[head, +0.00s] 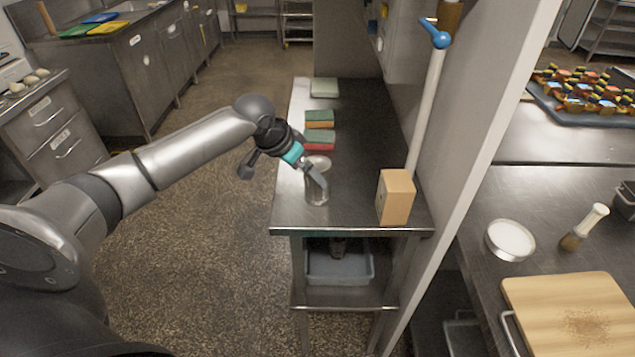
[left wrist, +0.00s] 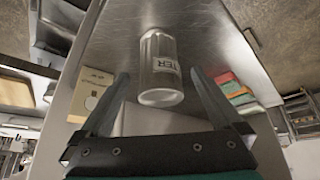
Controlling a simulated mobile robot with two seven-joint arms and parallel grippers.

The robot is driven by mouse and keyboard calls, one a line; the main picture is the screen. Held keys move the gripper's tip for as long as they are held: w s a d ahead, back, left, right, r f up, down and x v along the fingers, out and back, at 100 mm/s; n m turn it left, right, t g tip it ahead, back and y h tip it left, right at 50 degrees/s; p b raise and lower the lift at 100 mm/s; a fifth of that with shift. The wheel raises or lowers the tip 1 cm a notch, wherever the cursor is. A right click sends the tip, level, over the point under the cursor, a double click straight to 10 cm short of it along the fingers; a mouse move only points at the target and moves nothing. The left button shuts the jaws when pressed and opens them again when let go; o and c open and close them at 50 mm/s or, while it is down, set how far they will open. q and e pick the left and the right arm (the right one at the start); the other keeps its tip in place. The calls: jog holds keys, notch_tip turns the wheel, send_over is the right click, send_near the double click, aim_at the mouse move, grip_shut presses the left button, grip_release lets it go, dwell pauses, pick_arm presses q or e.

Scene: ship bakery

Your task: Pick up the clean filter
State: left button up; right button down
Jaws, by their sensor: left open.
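The clean filter looks like a pale grey cylinder (head: 316,190) standing near the front edge of the narrow steel table (head: 355,130). In the left wrist view the cylinder (left wrist: 160,72) carries a label of which "TER" is readable. My left gripper (head: 317,176) reaches in from the left and is open at the cylinder. In the left wrist view its two fingers lie on either side of the cylinder, with gaps visible on both sides. My right gripper is in neither view.
A cardboard-coloured box (head: 396,197) stands to the right on the table. Stacked green, orange and red pads (head: 320,128) lie behind the cylinder. A white pole with a blue top (head: 429,90) and a wall edge bound the right side. A grey bin (head: 340,268) sits on the shelf below.

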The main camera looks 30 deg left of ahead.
pick_arm(q)
jog(key=shift+b+x, duration=0.65)
jog(key=shift+x, duration=2.9)
jog(key=shift+d, duration=0.1)
jog(key=shift+c, duration=0.2)
jog(key=c, duration=1.5)
jog(key=shift+c, duration=0.2)
jog(key=shift+r, duration=0.15)
